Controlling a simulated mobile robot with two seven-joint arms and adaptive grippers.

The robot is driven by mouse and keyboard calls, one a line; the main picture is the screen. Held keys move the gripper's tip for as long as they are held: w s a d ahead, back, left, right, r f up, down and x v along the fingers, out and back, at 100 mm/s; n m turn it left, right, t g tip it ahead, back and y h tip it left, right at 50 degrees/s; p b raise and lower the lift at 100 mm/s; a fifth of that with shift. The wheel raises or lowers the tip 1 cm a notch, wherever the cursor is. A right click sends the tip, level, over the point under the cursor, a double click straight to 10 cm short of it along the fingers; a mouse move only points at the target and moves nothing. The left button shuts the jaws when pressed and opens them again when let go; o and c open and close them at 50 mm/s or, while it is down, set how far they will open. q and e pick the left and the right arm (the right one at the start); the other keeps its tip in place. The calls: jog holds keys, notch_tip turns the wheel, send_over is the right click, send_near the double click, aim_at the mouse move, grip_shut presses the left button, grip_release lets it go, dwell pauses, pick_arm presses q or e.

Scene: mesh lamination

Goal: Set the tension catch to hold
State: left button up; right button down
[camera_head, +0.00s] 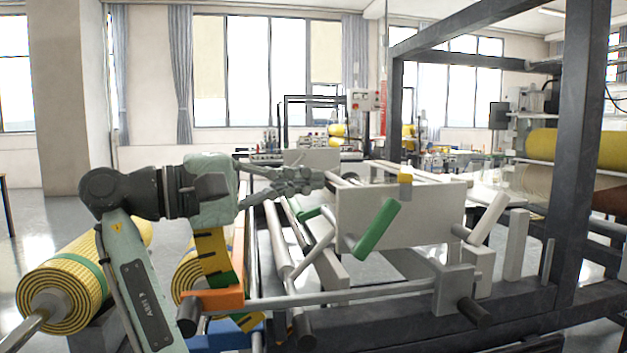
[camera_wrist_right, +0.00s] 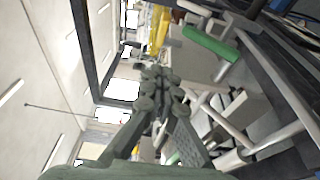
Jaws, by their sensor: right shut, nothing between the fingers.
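A green-handled lever (camera_head: 376,230) stands tilted to the right in front of a pale grey box panel (camera_head: 430,214). I cannot tell for certain that it is the tension catch. The green handle also shows in the right wrist view (camera_wrist_right: 210,43), apart from the fingers. A white-handled lever (camera_head: 488,218) leans at the panel's right end. A smaller green piece (camera_head: 308,214) sits on a bar left of the panel. My right gripper (camera_head: 324,176) is shut and empty, left of the panel near its top edge; its fingers meet in the wrist view (camera_wrist_right: 158,76). My left gripper is not in view.
A yellow roll (camera_head: 72,262) lies at the left. A yellow-black strip (camera_head: 212,256) hangs below my right wrist beside an orange block (camera_head: 218,299). A long grey bar (camera_head: 350,296) crosses the front. A dark frame post (camera_head: 586,150) rises at the right.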

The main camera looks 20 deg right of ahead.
jog(key=b, duration=0.1)
send_near(405, 187)
jog(key=shift+w+d+r, duration=0.1)
jog(key=shift+w+r, duration=0.25)
jog(key=shift+r, duration=0.2)
jog(key=shift+w+d+r, duration=0.1)
jog(key=shift+w+r, duration=0.2)
jog(key=shift+r, duration=0.2)
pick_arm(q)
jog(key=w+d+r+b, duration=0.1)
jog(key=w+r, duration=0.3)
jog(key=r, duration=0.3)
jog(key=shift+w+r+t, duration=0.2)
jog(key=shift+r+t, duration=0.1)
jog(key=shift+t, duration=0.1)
pick_arm(e)
jog(key=shift+s+d+r, duration=0.1)
jog(key=shift+s+d, duration=1.2)
jog(key=shift+s, duration=0.1)
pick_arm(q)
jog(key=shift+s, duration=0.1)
